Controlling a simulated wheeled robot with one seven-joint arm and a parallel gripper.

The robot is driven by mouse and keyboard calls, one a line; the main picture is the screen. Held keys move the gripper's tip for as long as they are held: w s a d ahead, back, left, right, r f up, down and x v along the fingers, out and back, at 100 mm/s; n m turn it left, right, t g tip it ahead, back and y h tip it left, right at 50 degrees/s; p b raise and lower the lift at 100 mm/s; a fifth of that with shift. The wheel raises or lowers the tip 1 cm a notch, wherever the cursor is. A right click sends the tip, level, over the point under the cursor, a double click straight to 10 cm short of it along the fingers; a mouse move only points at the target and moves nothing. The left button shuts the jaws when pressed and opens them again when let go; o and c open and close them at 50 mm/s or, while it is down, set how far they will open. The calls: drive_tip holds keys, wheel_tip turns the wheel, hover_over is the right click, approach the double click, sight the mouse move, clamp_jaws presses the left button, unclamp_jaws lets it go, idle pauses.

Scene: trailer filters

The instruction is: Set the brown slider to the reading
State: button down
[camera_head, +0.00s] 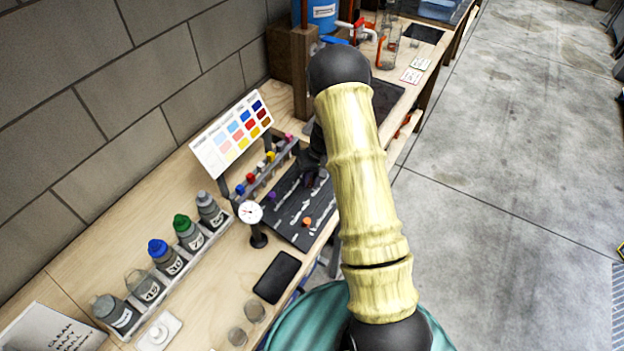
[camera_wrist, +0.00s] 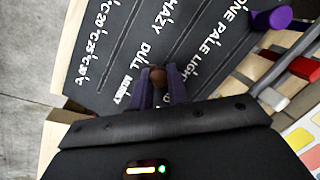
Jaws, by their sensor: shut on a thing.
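The brown slider (camera_wrist: 158,76) is a small round knob on the dark slider board (camera_wrist: 120,50). My gripper (camera_wrist: 158,84) is shut on it, with one finger on either side. In the wrist view the knob is close to the word MURKY, at the near end of the row HAZY, DULL, MURKY. Which track it sits in is partly hidden by the fingers. In the head view the board (camera_head: 292,232) lies on the bench; my gripper (camera_head: 312,172) is over its far part, and the brown knob cannot be made out there.
A purple knob (camera_head: 272,196) and an orange knob (camera_head: 307,222) are on the board. A round dial (camera_head: 250,213) stands by its left corner. A colour chart (camera_head: 232,134) and a rack of coloured-top items (camera_head: 268,168) stand behind it. Labelled bottles (camera_head: 167,258) are at left.

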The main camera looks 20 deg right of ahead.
drive_tip(key=c, duration=1.3)
unclamp_jaws()
drive_tip(key=shift+c, duration=0.2)
drive_tip(key=b+v, duration=0.2)
drive_tip(key=v, duration=1.5)
drive_tip(key=shift+r, duration=0.25)
drive_tip(key=s+a+t+h, duration=0.1)
drive_tip(key=s+a, duration=0.3)
drive_tip(key=s, duration=0.6)
drive_tip(key=s+a+r+t+h, duration=0.1)
drive_tip(key=s+a, duration=0.3)
drive_tip(key=s, duration=0.7)
drive_tip(key=shift+s+a+r+n+h, duration=0.2)
drive_tip(key=shift+a+r+n+h, duration=0.1)
drive_tip(key=shift+a+h, duration=0.1)
